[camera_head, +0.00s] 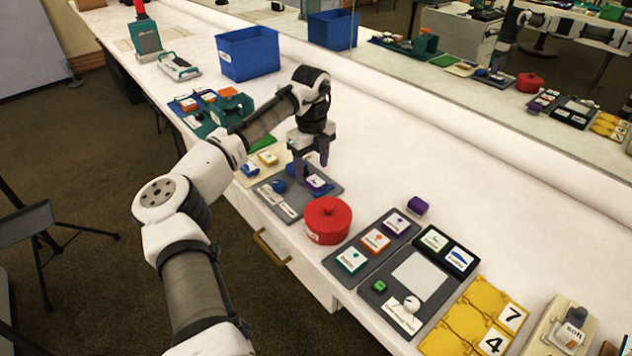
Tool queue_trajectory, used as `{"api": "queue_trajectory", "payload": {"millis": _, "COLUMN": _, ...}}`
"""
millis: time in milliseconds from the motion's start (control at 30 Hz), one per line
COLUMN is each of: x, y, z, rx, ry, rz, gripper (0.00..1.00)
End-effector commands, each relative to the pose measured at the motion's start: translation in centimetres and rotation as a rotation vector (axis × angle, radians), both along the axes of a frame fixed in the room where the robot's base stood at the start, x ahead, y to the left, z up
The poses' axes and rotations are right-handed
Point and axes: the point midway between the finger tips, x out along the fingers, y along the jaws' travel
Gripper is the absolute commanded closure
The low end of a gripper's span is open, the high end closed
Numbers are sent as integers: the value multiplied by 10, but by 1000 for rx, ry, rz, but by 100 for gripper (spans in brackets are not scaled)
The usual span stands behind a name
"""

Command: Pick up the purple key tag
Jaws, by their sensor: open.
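My gripper (311,168) points down over the grey tray (333,191) left of the red pot, its two fingers apart. Another purple piece with a white label (397,222) lies on a second grey tray right of the pot. A small solid purple block (418,206) stands on the white counter behind that tray. Which purple piece is the key tag is too small to tell.
A red lidded pot (328,221) stands close on the right. A blue bin (248,54) is farther back. The white counter (400,150) behind my gripper is clear up to a mirror.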

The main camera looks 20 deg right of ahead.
Motion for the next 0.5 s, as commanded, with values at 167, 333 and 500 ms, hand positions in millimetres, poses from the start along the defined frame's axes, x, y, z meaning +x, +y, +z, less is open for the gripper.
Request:
{"api": "queue_trajectory", "payload": {"millis": 167, "x": -1, "y": -2, "z": -24, "rx": 2, "ry": 1, "rz": 1, "gripper": 40}}
{"api": "queue_trajectory", "payload": {"millis": 333, "x": -1, "y": -2, "z": -35, "rx": 0, "ry": 0, "rz": 2, "gripper": 40}}
{"api": "queue_trajectory", "payload": {"millis": 500, "x": -1, "y": -2, "z": -35, "rx": 0, "ry": 0, "rz": 1, "gripper": 40}}
